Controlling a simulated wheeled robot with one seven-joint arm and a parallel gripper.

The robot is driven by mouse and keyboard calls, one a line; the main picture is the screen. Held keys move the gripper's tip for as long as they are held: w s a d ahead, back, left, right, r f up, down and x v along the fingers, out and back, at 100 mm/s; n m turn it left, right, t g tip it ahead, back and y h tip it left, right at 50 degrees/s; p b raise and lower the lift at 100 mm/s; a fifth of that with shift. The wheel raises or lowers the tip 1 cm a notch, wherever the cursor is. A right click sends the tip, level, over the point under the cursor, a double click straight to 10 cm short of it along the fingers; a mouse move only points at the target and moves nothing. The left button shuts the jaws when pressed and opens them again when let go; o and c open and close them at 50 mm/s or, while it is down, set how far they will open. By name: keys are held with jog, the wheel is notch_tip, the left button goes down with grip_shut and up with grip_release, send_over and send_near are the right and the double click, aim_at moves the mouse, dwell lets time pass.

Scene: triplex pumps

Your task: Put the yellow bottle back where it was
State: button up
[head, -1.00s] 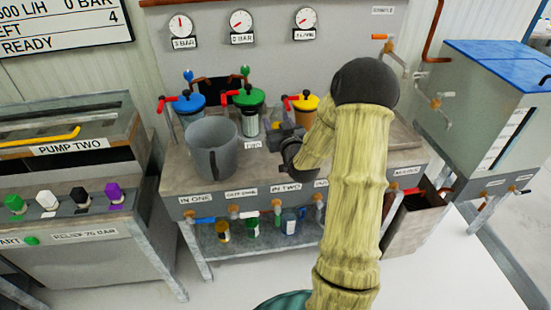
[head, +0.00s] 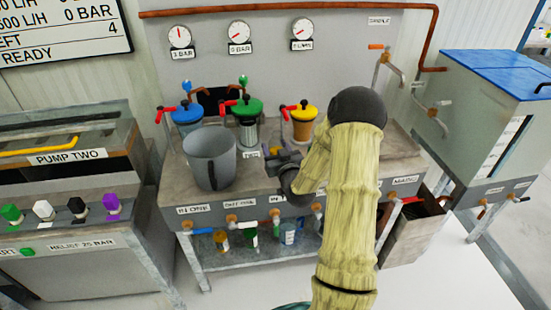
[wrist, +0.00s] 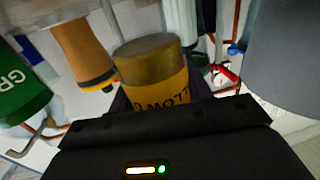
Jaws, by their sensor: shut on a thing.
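My gripper (head: 272,160) is shut on the yellow bottle (wrist: 163,75), which has a brownish-gold end and a yellow band with dark, upside-down lettering in the wrist view. In the head view my gripper is over the bench, just right of the grey jug (head: 210,160) and in front of the filters. My gripper and arm mostly hide the bottle there. The wrist view does not show clearly whether the bottle touches the bench.
Blue-, green- and yellow-capped filters (head: 303,120) stand behind my gripper. Small yellow, green and blue containers (head: 251,238) sit on the lower shelf. A tank (head: 490,120) stands at right and the pump two unit (head: 65,160) at left. Taps line the bench front.

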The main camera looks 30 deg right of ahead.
jog(key=shift+f, duration=2.05)
jog(key=shift+f+b, duration=0.15)
jog(key=shift+b, duration=0.15)
jog(key=o, duration=1.1)
jog(key=s+a+b, duration=0.1)
jog(key=s, duration=1.1)
jog(key=shift+a, duration=0.2)
